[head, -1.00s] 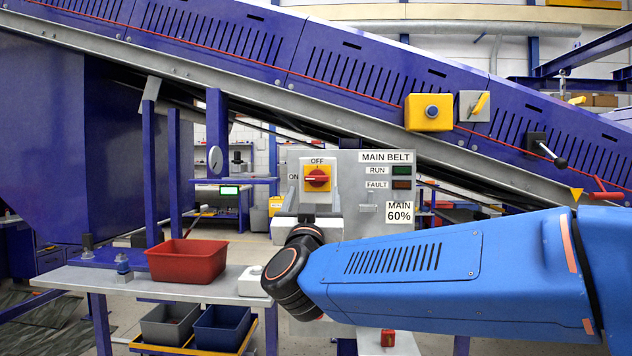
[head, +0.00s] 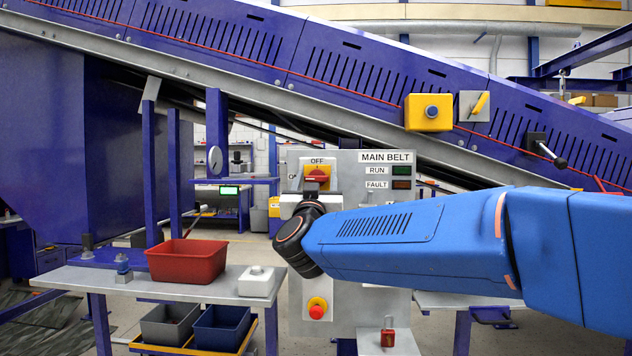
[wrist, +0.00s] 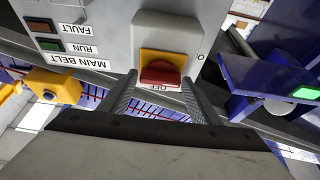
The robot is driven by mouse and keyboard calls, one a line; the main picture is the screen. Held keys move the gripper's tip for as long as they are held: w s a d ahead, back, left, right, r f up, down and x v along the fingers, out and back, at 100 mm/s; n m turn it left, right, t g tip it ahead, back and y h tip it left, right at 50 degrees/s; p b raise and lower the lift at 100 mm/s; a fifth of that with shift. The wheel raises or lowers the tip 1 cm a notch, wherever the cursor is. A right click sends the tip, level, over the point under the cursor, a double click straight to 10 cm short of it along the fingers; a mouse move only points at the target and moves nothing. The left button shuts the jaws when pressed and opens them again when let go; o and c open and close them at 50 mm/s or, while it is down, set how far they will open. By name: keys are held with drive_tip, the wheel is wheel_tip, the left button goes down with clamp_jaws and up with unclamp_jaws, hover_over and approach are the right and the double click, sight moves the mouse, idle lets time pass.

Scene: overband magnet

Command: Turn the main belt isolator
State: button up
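The main belt isolator is a red handle (head: 319,172) on a yellow plate (head: 309,184), on the grey MAIN BELT panel (head: 350,172). OFF is printed above it, and the label at its left is partly covered. The handle looks crosswise. My gripper (head: 312,187) is in front of the isolator's lower part and hides some of it. In the wrist view, which is upside down, my gripper (wrist: 160,80) is open, its two fingers either side of the red handle (wrist: 160,74). I cannot tell whether they touch it.
A red emergency button (head: 317,308) is low on the panel, and a red padlock (head: 388,332) is below right. A red bin (head: 187,261) and a white box (head: 256,281) stand on the bench at left. The sloping conveyor (head: 370,70) passes behind the panel.

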drive_tip(key=c, duration=0.6)
drive_tip(key=shift+m, duration=0.5)
drive_tip(key=m+h, duration=0.1)
drive_tip(key=m, duration=0.1)
drive_tip(key=m+h, duration=0.2)
drive_tip(key=m, duration=0.1)
drive_tip(key=shift+a+g, duration=0.15)
drive_tip(key=shift+g, duration=0.15)
drive_tip(key=m+g+h, duration=0.1)
drive_tip(key=m+h, duration=0.1)
drive_tip(key=m, duration=0.3)
drive_tip(key=m+g+h, duration=0.1)
drive_tip(key=m, duration=0.2)
drive_tip(key=m+g+h, duration=0.1)
drive_tip(key=m, duration=0.2)
drive_tip(key=shift+m+g, duration=0.3)
drive_tip(key=shift+m, duration=0.1)
drive_tip(key=shift+m+g, duration=0.9)
drive_tip(key=shift+m, duration=1.3)
